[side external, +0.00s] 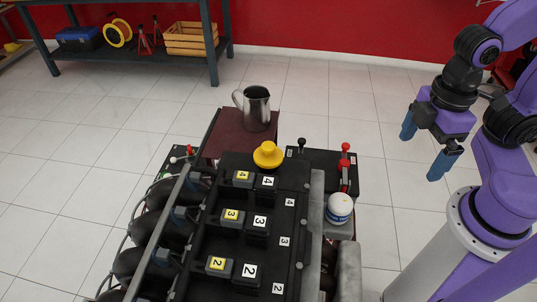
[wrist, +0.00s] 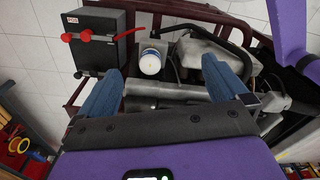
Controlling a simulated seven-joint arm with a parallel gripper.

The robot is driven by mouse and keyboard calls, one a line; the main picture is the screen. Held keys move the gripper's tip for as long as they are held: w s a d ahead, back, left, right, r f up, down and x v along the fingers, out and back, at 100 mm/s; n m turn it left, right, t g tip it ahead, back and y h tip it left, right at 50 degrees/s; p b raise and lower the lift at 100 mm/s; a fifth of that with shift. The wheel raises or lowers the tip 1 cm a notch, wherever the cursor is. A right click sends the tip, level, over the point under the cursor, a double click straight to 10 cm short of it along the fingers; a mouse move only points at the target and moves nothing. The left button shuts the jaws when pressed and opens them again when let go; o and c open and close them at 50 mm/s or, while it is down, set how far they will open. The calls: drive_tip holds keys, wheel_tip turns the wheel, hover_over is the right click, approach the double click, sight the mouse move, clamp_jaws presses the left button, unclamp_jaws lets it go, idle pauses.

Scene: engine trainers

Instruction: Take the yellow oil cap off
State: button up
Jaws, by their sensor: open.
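The yellow oil cap (side external: 268,154) sits at the far end of the black engine cover, in front of the metal jug. I cannot make it out in the wrist view. My gripper (side external: 422,152) is open and empty, in the air to the right of the engine and well apart from the cap. Its two blue fingers also show in the wrist view (wrist: 162,90), spread wide with nothing between them close up.
A metal jug (side external: 255,107) stands on a dark red plate behind the cap. A white oil filter (side external: 339,207) and a red-levered black box (side external: 322,168) are on the engine's right. Numbered blocks (side external: 231,217) line the cover. A workbench (side external: 120,50) stands behind.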

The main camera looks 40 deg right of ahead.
drive_tip(key=w+a+r+n+h, duration=0.1)
drive_tip(key=w+a+r+n, duration=0.4)
drive_tip(key=w+a, duration=0.55)
drive_tip(key=w+a+r+n+h, duration=0.1)
drive_tip(key=w+a+r+n, duration=0.3)
drive_tip(key=w+a+n, duration=0.6)
drive_tip(key=m, duration=0.3)
approach(268, 145)
drive_tip(key=shift+t, duration=0.3)
drive_tip(key=f, duration=0.5)
drive_tip(key=shift+w+d+f, duration=0.1)
drive_tip(key=shift+w+d, duration=0.1)
drive_tip(key=shift+d, duration=0.05)
drive_tip(key=shift+s+d+f, duration=0.1)
drive_tip(key=shift+d+f, duration=0.1)
drive_tip(key=shift+f, duration=1.15)
drive_tip(key=shift+s+d+f, duration=0.1)
drive_tip(key=shift+d+f, duration=0.15)
drive_tip(key=shift+f, duration=1.05)
drive_tip(key=shift+w, duration=0.1)
drive_tip(key=c, duration=1.1)
